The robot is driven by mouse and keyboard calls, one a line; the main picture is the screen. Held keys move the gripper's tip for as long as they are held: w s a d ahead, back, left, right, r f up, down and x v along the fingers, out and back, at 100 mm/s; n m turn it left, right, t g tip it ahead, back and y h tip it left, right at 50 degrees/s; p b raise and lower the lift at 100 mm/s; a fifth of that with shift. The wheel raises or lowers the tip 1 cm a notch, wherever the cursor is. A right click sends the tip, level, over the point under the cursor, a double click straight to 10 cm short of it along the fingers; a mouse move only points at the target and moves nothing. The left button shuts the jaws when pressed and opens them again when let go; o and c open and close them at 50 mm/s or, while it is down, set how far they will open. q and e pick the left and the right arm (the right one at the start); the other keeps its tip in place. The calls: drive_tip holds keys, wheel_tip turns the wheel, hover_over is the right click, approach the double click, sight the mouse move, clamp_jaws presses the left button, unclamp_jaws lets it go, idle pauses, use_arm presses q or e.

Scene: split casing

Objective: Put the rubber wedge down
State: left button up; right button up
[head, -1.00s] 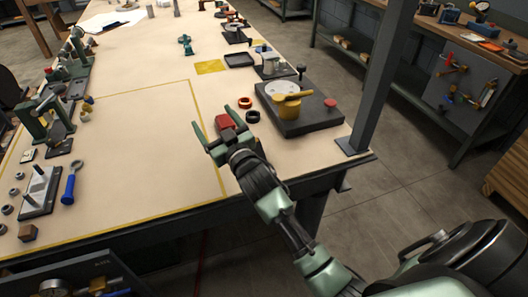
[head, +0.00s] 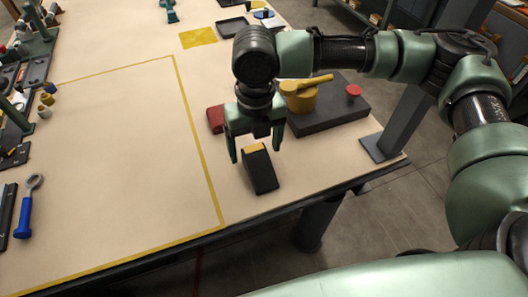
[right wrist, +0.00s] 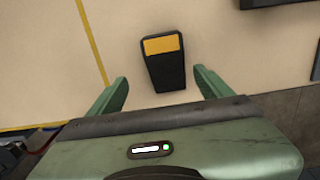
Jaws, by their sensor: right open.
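The rubber wedge (head: 262,174) is black with a yellow patch at one end. It appears to rest on the table near the front edge, right of the yellow line. It also shows in the right wrist view (right wrist: 166,72). My right gripper (head: 256,150) points down at the wedge. In the right wrist view its fingers (right wrist: 160,79) are spread, one to each side of the wedge, with a gap on both sides. My left gripper is not in view.
A red block (head: 215,119) stands just behind my right gripper. A dark base (head: 325,118) with a yellow part and a red knob lies to the right, near a grey post (head: 405,120). The yellow-outlined area (head: 110,160) is largely clear.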

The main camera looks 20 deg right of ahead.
sight(259, 160)
drive_tip(key=shift+s+d+f, duration=0.2)
drive_tip(key=shift+d, duration=0.2)
wheel_tip(259, 160, down, 2)
drive_tip(key=shift+a+f, duration=0.1)
drive_tip(key=shift+f, duration=0.15)
drive_tip(key=f, duration=0.2)
drive_tip(key=w+f, duration=0.1)
drive_tip(key=shift+f, duration=0.85)
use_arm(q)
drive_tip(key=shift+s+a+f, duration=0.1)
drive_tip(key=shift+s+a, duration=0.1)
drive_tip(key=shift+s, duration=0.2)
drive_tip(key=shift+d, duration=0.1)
use_arm(e)
drive_tip(key=shift+w, duration=0.1)
clamp_jaws()
drive_tip(key=shift+r, duration=0.1)
